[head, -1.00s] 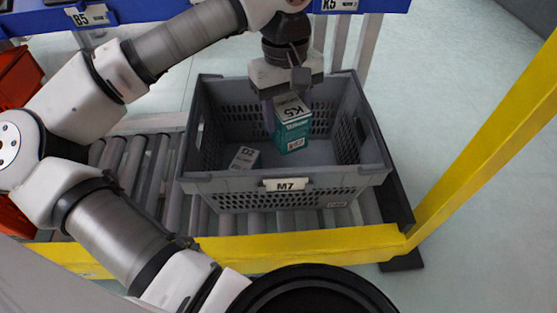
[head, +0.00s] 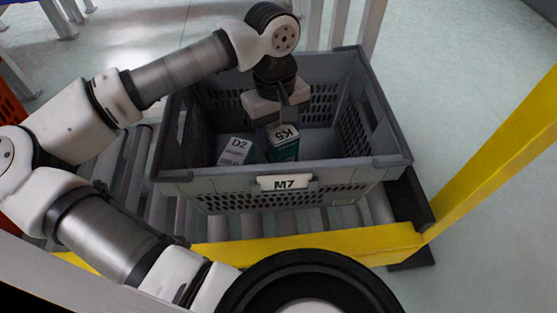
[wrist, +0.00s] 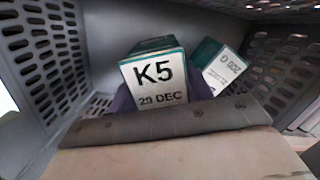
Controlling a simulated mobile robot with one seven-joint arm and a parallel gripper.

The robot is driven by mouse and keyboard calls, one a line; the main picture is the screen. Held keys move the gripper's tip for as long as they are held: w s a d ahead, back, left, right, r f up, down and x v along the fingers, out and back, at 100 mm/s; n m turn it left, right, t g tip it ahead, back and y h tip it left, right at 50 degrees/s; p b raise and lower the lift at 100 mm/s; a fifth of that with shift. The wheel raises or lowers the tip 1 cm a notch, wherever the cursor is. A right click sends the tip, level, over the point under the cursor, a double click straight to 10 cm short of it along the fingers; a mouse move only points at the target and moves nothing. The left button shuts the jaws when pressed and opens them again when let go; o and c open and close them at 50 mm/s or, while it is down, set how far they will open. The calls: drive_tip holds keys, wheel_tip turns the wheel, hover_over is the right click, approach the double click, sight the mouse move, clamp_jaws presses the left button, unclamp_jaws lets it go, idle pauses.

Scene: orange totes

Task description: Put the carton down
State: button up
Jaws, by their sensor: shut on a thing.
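The carton (head: 283,146) is teal with a white top marked K5. It is upright inside the grey tote (head: 285,184) labelled M7, and the front wall hides its lower part. My gripper (head: 279,122) reaches down into the tote and is shut on the carton. The gripper body covers the lower part of that view. I cannot tell whether the carton touches the tote floor.
A second carton marked D2 (head: 236,149) lies in the tote just left of the held one; it also shows in the wrist view (wrist: 217,70). Bare tote floor shows to the right. The tote sits on rollers (head: 136,165) behind a yellow rail (head: 315,243).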

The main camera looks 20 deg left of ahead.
drive_tip(key=shift+f+b, duration=1.15)
drive_tip(key=shift+f, duration=2.4)
drive_tip(key=shift+f+b, duration=0.75)
drive_tip(key=shift+b, duration=0.2)
drive_tip(key=o, duration=1.1)
drive_tip(key=shift+o, duration=0.2)
drive_tip(key=shift+r, duration=0.1)
drive_tip(key=shift+r+p, duration=0.65)
drive_tip(key=shift+p, duration=0.25)
drive_tip(key=r+p, duration=0.1)
drive_tip(key=r, duration=0.3)
drive_tip(key=r+p, duration=0.2)
drive_tip(key=r, duration=0.2)
drive_tip(key=w+a+r+p, duration=0.1)
drive_tip(key=r+p, duration=0.1)
drive_tip(key=r, duration=0.2)
